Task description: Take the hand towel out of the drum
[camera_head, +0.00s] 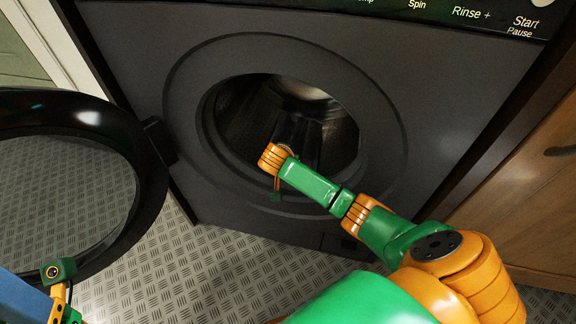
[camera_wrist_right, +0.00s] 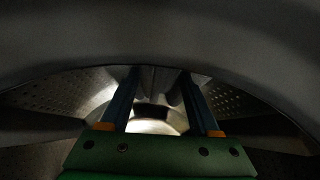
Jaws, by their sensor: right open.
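The washing machine's drum (camera_head: 243,112) is open and dark inside, with a bright patch at its upper back. I cannot make out a hand towel for certain; grey folds or ribs show between the fingertips. Part of my left gripper (camera_head: 62,298) shows at the lower left, away from the drum; its fingers cannot be made out.
The round door (camera_head: 150,185) stands swung open to the left. The dark grey machine front (camera_head: 420,75) surrounds the opening. A wooden cabinet (camera_head: 530,215) stands close on the right. The patterned metal floor (camera_head: 180,268) is bare in front of the machine.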

